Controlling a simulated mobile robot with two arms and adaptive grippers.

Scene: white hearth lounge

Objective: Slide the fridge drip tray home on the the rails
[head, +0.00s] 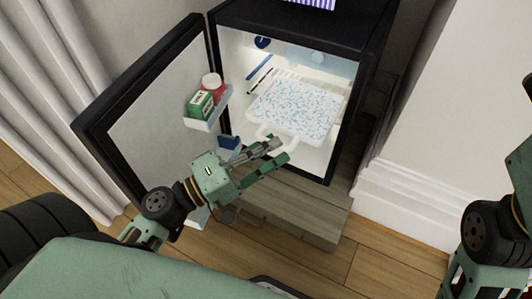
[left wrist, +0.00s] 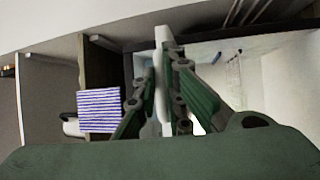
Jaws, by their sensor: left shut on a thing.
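The drip tray (head: 292,108) is a white tray with blue speckles, inside the lit compartment of the open small fridge (head: 318,170). Its white looped handle (head: 263,131) faces the fridge opening. My left gripper (head: 279,149) is at the front of the tray, shut on the handle. In the left wrist view a white edge of the tray (left wrist: 160,60) stands between the two green fingers (left wrist: 160,95). Dark and blue strips (head: 259,68) show on the fridge's left inner side. The tray hides its contact with the rails. My right gripper is outside the views.
The fridge door (head: 150,105) is swung open to the left; its shelf holds a green box (head: 199,105) and a red-and-white container (head: 212,84). The fridge stands on a wooden plinth (head: 290,212). A white wall (head: 440,110) is at right, a curtain (head: 75,90) at left.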

